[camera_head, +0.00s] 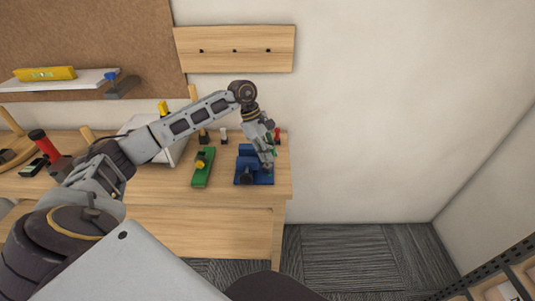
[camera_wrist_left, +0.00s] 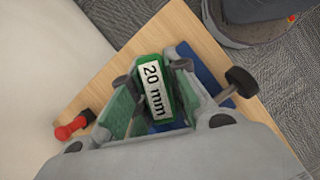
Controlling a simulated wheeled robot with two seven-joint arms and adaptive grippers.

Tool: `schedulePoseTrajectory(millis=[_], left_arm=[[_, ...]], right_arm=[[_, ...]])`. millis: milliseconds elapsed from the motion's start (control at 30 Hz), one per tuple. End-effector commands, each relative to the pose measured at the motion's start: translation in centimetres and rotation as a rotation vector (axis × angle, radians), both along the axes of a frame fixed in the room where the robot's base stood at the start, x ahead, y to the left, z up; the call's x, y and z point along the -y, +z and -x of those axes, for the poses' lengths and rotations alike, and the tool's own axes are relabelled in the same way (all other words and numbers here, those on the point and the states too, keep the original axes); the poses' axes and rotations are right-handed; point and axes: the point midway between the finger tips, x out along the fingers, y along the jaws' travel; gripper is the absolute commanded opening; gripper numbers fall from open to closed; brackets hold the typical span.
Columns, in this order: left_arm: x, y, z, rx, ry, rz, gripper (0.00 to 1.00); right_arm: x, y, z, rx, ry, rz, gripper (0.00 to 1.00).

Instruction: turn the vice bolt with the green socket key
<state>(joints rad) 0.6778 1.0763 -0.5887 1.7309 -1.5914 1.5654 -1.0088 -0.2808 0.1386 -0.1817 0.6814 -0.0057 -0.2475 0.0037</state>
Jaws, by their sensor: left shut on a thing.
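The green socket key (camera_wrist_left: 155,88) with a white "20 mm" label fills the middle of the left wrist view. My left gripper (camera_wrist_left: 152,98) is shut on it, one finger at each side. In the head view my left gripper (camera_head: 268,164) points down over the blue vice (camera_head: 246,178) near the right end of the bench, and the key is mostly hidden there. Blue parts of the vice (camera_wrist_left: 205,72) show behind the key in the left wrist view. The key's lower end and the vice bolt are hidden, so I cannot tell whether they touch. My right gripper is out of view.
A green tool with a yellow knob (camera_head: 203,166) lies left of the vice on the wooden bench (camera_head: 222,178). A small red item (camera_head: 277,135) stands behind the vice, near the wall. A dark knob (camera_wrist_left: 241,80) sticks out beside the key. Carpet lies past the bench's right edge.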

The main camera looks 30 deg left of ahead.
Motion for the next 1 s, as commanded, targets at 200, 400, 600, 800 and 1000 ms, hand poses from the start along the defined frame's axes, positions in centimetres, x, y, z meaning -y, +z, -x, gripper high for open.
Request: schedulePoseTrajectory(millis=[200, 400, 600, 800, 1000], left_arm=[[0.0, 0.0, -0.1, 0.002, -0.101, 0.001, 0.0], [0.0, 0.0, -0.1, 0.001, -0.187, 0.0, 0.0], [0.0, 0.1, -0.1, 0.003, -0.268, 0.0, 0.0], [0.0, 0.0, 0.0, 0.002, -0.34, 0.0, 0.0], [0.0, 0.0, 0.0, 0.002, -0.407, 0.0, 0.0]], right_arm=[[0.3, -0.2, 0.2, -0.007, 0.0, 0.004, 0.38], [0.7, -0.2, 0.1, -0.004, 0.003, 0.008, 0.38], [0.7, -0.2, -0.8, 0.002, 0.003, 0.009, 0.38], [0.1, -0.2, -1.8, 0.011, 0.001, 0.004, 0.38], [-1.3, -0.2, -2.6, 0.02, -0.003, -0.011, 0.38]])
